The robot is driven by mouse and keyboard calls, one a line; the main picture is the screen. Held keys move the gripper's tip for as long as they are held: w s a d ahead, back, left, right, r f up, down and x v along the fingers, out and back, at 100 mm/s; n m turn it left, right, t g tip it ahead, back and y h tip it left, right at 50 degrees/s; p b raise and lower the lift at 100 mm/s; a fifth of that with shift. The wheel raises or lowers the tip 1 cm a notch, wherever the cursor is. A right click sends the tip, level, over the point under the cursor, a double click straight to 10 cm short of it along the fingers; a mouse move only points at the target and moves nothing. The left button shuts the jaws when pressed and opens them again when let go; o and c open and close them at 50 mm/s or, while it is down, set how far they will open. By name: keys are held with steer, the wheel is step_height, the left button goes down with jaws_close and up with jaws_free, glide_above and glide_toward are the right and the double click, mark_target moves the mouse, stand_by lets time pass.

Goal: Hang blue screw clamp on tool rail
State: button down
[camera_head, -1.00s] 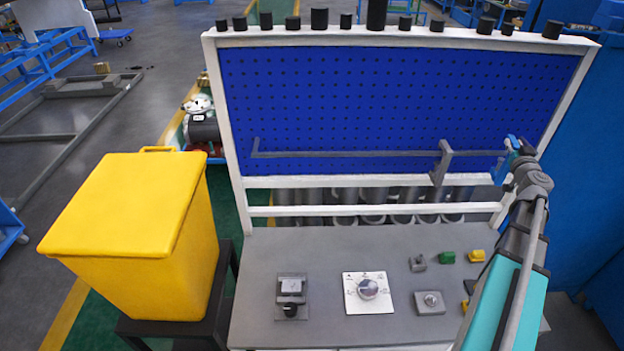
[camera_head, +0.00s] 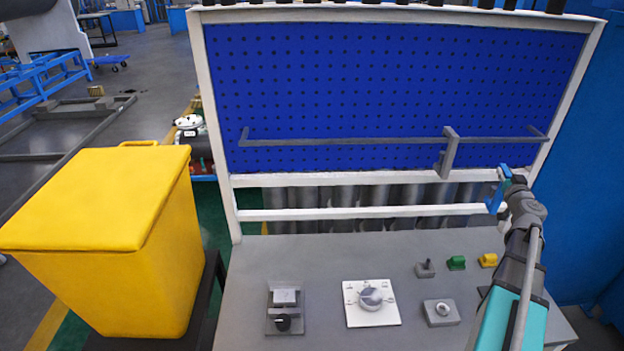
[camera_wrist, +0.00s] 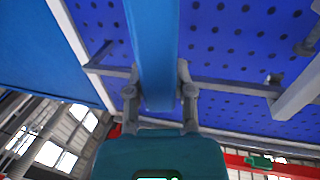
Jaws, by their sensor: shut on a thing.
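The blue screw clamp (camera_head: 497,194) is in my gripper (camera_head: 514,184), at the right of the head view. It appears just below the right end of the tool rail (camera_head: 345,141), apart from it in the picture. In the wrist view the clamp's blue bar (camera_wrist: 154,50) runs between the two fingers of my gripper (camera_wrist: 160,92), which are shut on it. The rail (camera_wrist: 225,86) passes behind the clamp there. The depth gap between clamp and rail is hard to tell. The clamp's far parts are partly hidden by the gripper.
A grey clamp (camera_head: 447,152) hangs on the rail left of my gripper; the rail is bare between it and the right end. A blue pegboard (camera_head: 340,90) stands behind. Below is a bench (camera_head: 300,255) with knobs and small blocks. A yellow bin (camera_head: 110,235) stands left.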

mark_target(501, 198)
step_height(501, 198, down, 7)
steer(key=b, duration=0.6)
steer(key=shift+s+d, duration=0.1)
